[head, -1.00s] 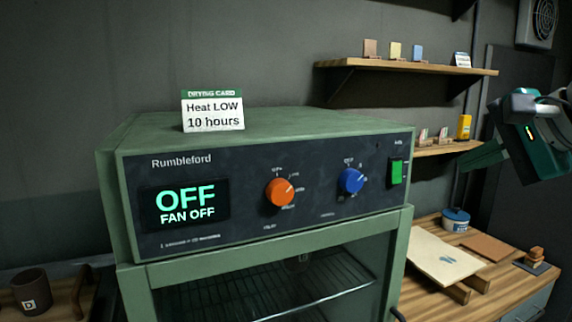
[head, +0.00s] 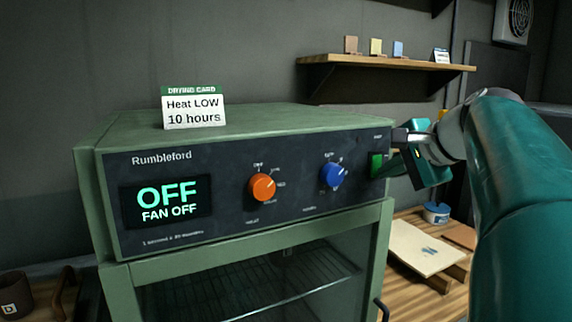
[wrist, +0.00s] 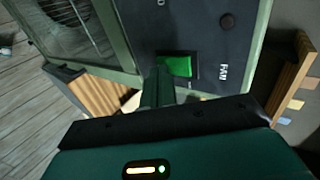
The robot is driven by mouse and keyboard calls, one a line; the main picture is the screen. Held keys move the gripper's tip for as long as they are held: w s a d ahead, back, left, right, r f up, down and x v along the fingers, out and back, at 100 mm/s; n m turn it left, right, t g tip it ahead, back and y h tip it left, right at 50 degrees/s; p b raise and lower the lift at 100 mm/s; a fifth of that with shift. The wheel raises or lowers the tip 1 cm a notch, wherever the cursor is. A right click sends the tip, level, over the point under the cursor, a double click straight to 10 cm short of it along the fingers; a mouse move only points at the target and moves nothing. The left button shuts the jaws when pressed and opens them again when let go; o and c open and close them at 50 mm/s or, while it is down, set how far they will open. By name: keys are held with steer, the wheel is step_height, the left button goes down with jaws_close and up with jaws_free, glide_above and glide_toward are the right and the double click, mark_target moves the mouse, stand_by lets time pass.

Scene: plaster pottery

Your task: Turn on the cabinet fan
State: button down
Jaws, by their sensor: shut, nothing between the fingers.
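The green cabinet (head: 240,122) has a dark front panel with a green rocker switch (head: 376,164) at its right end. In the wrist view the same switch (wrist: 176,66) sits beside the label "FAN". The display (head: 167,201) reads "OFF" and "FAN OFF". My gripper (head: 386,172) is at the panel's right end, its tips close to the switch and partly over it. In the wrist view its shut fingers (wrist: 157,85) are empty and point at the switch's edge. I cannot tell whether they touch it.
An orange knob (head: 262,187) and a blue knob (head: 332,176) are left of the switch. A drying card (head: 194,109) reading "Heat LOW 10 hours" stands on top. A shelf (head: 390,66) is on the wall behind. A wooden bench with a board (head: 425,248) lies to the right.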

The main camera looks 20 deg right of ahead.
steer(key=shift+w, duration=0.15)
stand_by(0.4)
steer(key=shift+w+r, duration=0.1)
steer(key=shift+r, duration=0.7)
